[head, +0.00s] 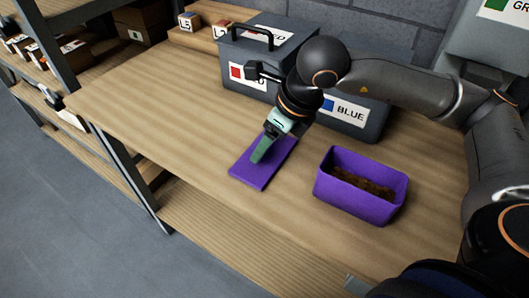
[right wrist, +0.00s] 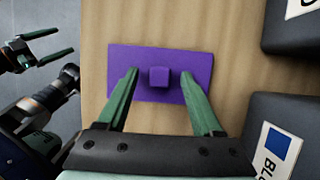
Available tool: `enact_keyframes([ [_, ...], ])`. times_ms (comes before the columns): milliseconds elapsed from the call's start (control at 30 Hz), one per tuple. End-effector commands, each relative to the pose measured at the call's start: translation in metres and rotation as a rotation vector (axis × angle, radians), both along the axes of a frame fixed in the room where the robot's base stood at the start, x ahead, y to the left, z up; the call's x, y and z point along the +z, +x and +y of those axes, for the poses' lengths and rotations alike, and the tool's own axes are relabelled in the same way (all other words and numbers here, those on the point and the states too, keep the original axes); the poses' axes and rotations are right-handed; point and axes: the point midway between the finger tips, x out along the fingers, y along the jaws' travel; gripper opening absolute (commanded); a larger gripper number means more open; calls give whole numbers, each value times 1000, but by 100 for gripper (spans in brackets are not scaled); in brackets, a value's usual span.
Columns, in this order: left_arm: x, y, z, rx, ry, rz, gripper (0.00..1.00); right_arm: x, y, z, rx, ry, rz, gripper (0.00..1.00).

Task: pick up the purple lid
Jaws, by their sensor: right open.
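The purple lid (head: 250,176) lies flat on the wooden table, a thin rectangular plate. In the right wrist view the lid (right wrist: 128,58) shows a small square knob (right wrist: 159,77) at its middle. My right gripper (head: 259,156) points down over the lid. In the right wrist view its green fingers (right wrist: 159,73) are apart, one on each side of the knob, with gaps on both sides. In the head view the gripper hides the knob. My left gripper (right wrist: 50,46) shows at the left edge of the right wrist view, fingers apart and empty, away from the lid.
A purple open box (head: 345,200) with brown contents stands right of the lid. Two grey boxes, one with a red label (head: 237,72) and one labelled BLUE (head: 345,123), stand behind. A shelf rack (head: 75,105) is at the left. The table left of the lid is clear.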

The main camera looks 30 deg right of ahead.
Motion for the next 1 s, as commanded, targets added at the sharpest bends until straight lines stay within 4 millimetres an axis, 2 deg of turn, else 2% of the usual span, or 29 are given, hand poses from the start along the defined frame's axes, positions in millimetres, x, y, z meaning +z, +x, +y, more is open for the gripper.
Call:
enact_keyframes([
  [233,1,1,1,2,1,-2,100,-2,1,1,1,1,-1,68],
  [833,2,3,2,3,1,-8,100,-1,1,0,0,1,-1,0],
  [1000,3,5,2,3,1,-13,100,-1,1,0,0,1,-1,0],
])
